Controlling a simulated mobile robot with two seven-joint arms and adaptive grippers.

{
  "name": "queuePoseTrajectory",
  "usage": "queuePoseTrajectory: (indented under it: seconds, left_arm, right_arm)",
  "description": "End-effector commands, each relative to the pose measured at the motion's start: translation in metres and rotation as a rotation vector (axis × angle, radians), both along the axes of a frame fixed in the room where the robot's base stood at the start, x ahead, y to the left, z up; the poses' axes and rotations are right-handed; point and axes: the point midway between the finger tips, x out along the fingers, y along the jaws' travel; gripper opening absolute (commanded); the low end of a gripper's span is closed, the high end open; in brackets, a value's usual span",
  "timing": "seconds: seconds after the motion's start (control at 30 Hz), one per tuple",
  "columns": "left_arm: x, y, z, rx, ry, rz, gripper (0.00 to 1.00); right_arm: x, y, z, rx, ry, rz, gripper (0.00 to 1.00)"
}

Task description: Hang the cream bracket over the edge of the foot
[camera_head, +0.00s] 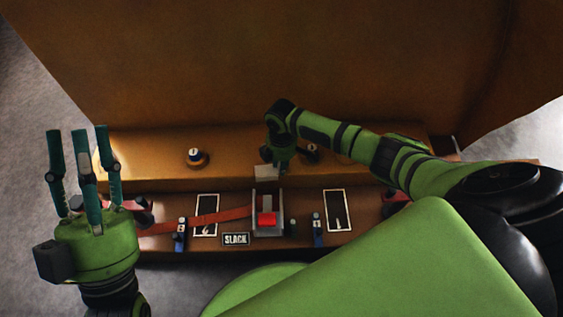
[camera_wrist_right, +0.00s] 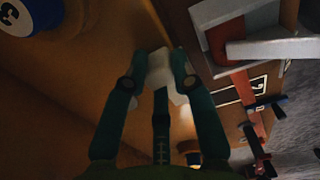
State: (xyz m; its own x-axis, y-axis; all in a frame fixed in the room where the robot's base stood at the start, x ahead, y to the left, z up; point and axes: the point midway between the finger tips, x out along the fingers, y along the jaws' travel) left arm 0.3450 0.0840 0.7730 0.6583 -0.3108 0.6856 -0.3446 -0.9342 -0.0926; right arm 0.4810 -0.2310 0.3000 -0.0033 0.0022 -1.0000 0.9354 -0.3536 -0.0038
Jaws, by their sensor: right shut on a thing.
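The cream bracket (camera_head: 267,172) is at the front edge of the orange-brown foot (camera_head: 140,160), just above the grey holder with the red block. In the right wrist view the bracket (camera_wrist_right: 158,68) is pale and sits between the fingertips of my right gripper (camera_wrist_right: 158,80). My right gripper (camera_head: 279,164) is shut on it; the arm partly hides this spot in the head view. I cannot tell whether the bracket touches the foot's edge. My left gripper (camera_head: 80,137) is open and empty, raised at the left, away from the foot.
A grey holder with a red block (camera_head: 267,218) stands on the lower ledge in front. A red strap (camera_head: 225,215), a SLACK sign (camera_head: 236,239), framed labels and blue clips lie around it. A numbered knob (camera_head: 195,157) stands on the foot. A tall orange-brown wall rises behind.

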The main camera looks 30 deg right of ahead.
Motion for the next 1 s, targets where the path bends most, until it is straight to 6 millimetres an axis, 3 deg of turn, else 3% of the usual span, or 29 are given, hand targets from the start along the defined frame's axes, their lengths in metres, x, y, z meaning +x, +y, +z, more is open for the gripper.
queuePoseTrajectory:
  seconds: [0.27,0.3,0.33,0.37,0.77,1.0]
  left_arm:
    - [-0.001,0.000,0.001,-0.001,-0.004,-0.001,0.40]
    - [-0.001,0.000,0.001,-0.001,-0.004,-0.001,0.40]
    - [-0.001,0.000,0.001,-0.001,-0.004,-0.001,0.40]
    - [-0.001,0.000,0.001,-0.001,-0.004,-0.001,0.40]
    - [0.000,0.000,0.000,-0.001,-0.002,-0.002,0.40]
    - [0.000,0.000,0.000,0.000,-0.002,-0.001,0.40]
  right_arm:
    - [0.000,0.000,0.000,0.000,0.000,0.000,0.00]
    - [0.000,0.000,0.000,0.000,0.000,0.000,0.38]
    - [0.000,0.000,0.000,0.000,0.000,0.000,0.50]
    - [0.000,0.000,0.000,0.000,0.000,0.000,0.54]
    - [0.000,0.000,0.005,0.001,0.000,0.000,0.54]
    - [0.002,0.000,0.047,0.001,-0.005,0.001,0.54]
